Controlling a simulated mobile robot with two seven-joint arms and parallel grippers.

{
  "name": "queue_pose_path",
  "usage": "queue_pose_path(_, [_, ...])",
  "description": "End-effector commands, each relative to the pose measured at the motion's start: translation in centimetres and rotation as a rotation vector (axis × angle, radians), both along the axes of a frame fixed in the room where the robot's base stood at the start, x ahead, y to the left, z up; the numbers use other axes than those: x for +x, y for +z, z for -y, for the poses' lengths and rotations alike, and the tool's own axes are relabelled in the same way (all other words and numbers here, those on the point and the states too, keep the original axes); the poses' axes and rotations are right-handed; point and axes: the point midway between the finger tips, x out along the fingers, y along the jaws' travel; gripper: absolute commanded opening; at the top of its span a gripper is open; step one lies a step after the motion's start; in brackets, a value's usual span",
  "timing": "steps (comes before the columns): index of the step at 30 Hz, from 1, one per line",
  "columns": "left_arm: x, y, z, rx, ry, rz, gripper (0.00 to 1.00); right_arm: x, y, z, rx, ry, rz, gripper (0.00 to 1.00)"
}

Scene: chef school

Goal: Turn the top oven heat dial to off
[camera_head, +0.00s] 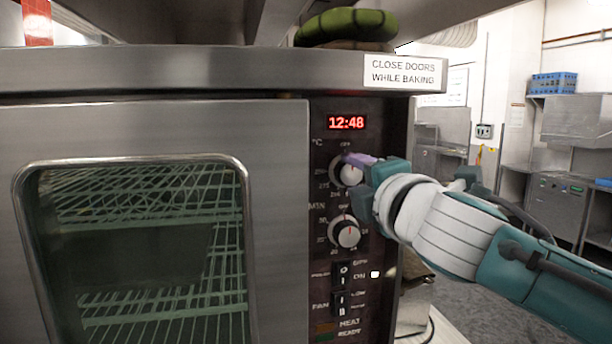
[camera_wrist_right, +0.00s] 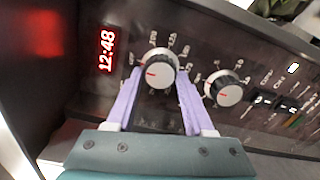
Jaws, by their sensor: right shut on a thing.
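The top oven heat dial (camera_head: 350,174) is a round silver-faced knob with a red mark, just below the red 12:48 display on the dark oven panel. It also shows in the right wrist view (camera_wrist_right: 157,73), between the two purple fingers of my right gripper (camera_head: 359,162). The gripper (camera_wrist_right: 160,76) is shut on this dial, one finger on each side. In the right wrist view the red mark points toward the display side, roughly up on the panel. "OFF" is printed above the dial. I cannot tell whether the mark lines up exactly. My left gripper is not in view.
A second, similar dial (camera_head: 345,232) sits just below, with rocker switches (camera_head: 343,288) under it. The oven door (camera_head: 135,130) with its window is shut at left. A sign (camera_head: 404,72) is on the top edge. Open floor lies behind my right arm.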

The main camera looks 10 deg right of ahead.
Motion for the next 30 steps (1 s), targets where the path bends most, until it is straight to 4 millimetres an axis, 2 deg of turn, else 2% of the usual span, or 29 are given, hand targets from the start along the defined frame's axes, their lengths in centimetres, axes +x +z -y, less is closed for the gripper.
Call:
queue_pose_path(9, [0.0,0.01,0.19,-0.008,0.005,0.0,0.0,0.0,0.05,0.01,-0.004,0.0,0.001,0.0])
queue_pose_path(10, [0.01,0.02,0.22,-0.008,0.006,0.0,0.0,0.0,0.04,0.01,-0.004,0.0,0.001,0.54])
queue_pose_path(18, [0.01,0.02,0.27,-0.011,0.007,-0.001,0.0,0.0,0.02,0.02,-0.002,0.0,0.001,0.83])
queue_pose_path(26, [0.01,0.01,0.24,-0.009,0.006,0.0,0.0,-0.08,0.0,0.01,-0.002,0.0,0.0,0.83])
queue_pose_path(30, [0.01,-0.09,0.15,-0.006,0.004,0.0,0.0,-0.88,-0.11,0.1,-0.003,-0.001,0.0,0.83])
